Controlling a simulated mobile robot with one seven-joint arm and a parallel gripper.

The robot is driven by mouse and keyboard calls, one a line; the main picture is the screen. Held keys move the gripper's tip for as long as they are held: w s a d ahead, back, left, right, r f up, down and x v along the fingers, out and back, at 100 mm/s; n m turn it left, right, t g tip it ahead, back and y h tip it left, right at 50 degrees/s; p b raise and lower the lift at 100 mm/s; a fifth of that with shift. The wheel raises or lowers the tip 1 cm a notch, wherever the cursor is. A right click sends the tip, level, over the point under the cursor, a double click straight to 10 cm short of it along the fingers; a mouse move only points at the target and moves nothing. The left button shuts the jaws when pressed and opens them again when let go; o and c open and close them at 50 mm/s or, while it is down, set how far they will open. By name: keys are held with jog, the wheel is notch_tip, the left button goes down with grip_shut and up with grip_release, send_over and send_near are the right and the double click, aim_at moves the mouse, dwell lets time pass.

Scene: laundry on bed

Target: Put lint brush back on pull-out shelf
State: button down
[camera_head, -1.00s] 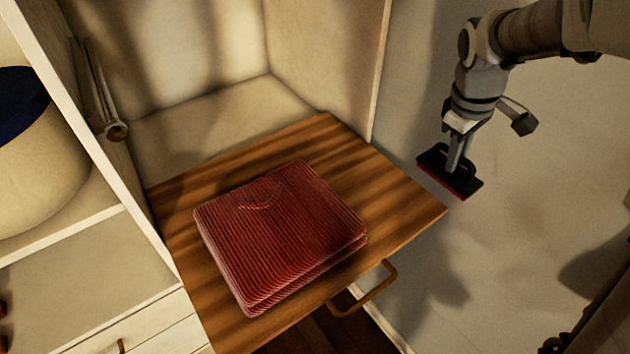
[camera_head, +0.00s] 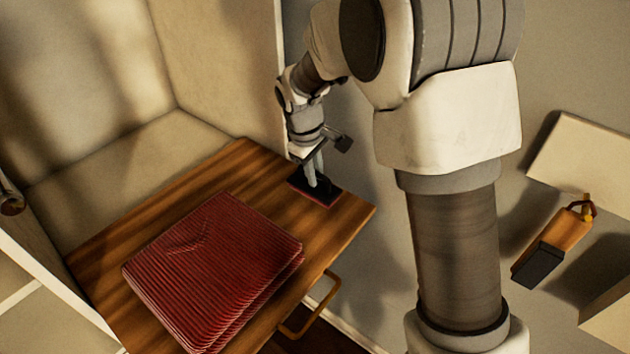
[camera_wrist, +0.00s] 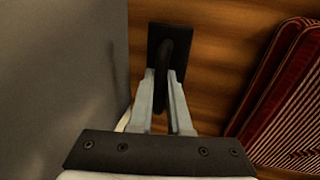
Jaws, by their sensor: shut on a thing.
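The lint brush (camera_head: 322,193) is a flat black block with a black handle and a red underside. My gripper (camera_head: 313,177) is shut on its handle and points down. The brush is at the right end of the wooden pull-out shelf (camera_head: 172,190), on it or just above it; I cannot tell whether it touches. In the wrist view, the fingers (camera_wrist: 166,78) close on the handle of the brush (camera_wrist: 155,40), with shelf wood to the right and a grey surface to the left.
A folded red ribbed cloth (camera_head: 210,265) lies on the shelf left of the brush, with bare wood between. A pale cabinet side panel (camera_head: 235,70) stands behind. A handle (camera_head: 312,308) sticks out from the shelf front. An orange and black object (camera_head: 555,243) is at the right.

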aim_at(309, 191)
jog(key=shift+f, duration=1.35)
jog(key=shift+f, duration=0.1)
jog(key=shift+f, duration=0.15)
jog(key=c, duration=0.9)
grip_release()
jog(key=shift+o, duration=0.2)
notch_tip(309, 191, up, 12)
jog(key=s+a, duration=0.1)
jog(key=s, duration=0.1)
jog(key=shift+a+r, duration=0.2)
